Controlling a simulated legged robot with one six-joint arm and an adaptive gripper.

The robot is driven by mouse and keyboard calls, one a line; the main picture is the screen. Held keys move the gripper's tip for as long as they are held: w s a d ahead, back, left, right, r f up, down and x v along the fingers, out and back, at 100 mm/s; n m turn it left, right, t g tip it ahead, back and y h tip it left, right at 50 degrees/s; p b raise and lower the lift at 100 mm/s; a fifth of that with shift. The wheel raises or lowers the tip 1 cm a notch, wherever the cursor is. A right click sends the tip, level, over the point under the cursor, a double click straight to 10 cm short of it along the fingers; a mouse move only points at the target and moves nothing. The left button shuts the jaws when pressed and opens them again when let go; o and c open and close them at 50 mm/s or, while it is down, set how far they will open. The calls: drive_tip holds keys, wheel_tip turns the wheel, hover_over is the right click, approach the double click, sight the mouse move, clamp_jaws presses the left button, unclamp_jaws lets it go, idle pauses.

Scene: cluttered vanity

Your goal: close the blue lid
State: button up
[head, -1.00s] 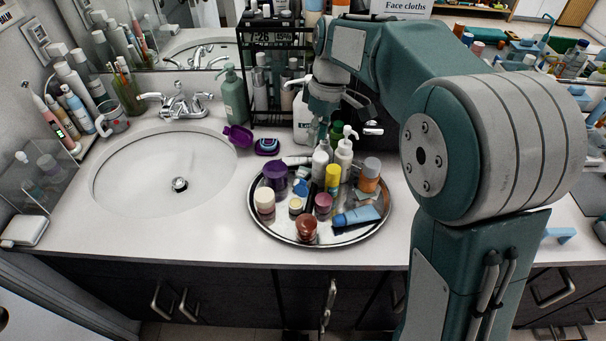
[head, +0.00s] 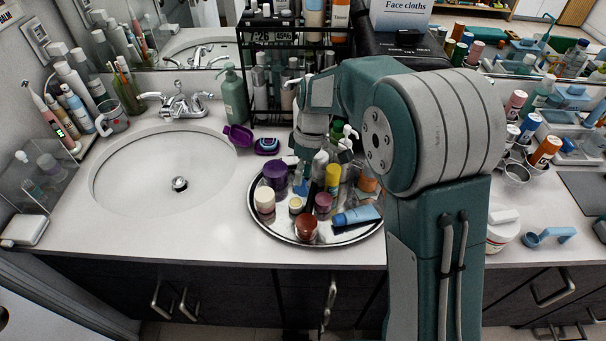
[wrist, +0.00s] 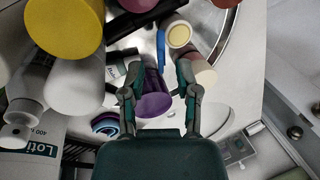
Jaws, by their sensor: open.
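My gripper (wrist: 159,66) is open in the wrist view, with a purple round-topped jar (wrist: 154,104) between and below its fingers. No contact is visible. In the head view this purple jar (head: 275,174) stands at the back left of the round metal tray (head: 262,225). A small round blue-and-purple container (head: 267,146) lies on the counter behind the tray, beside a tilted purple piece (head: 238,135). I cannot tell which piece is the blue lid. A round blue-rimmed item (wrist: 105,123) shows left of the fingers in the wrist view. My fingertips are not clear in the head view.
Several bottles and jars crowd the tray, including a yellow-capped one (head: 332,178) and a blue tube (head: 356,216). A green pump bottle (head: 234,95) and a black rack (head: 276,75) stand behind. The sink (head: 160,170) is at left, with clear counter in front.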

drive_tip(key=shift+s+f, duration=0.1)
drive_tip(key=shift+f, duration=0.2)
clamp_jaws()
drive_tip(key=shift+a+r, duration=0.1)
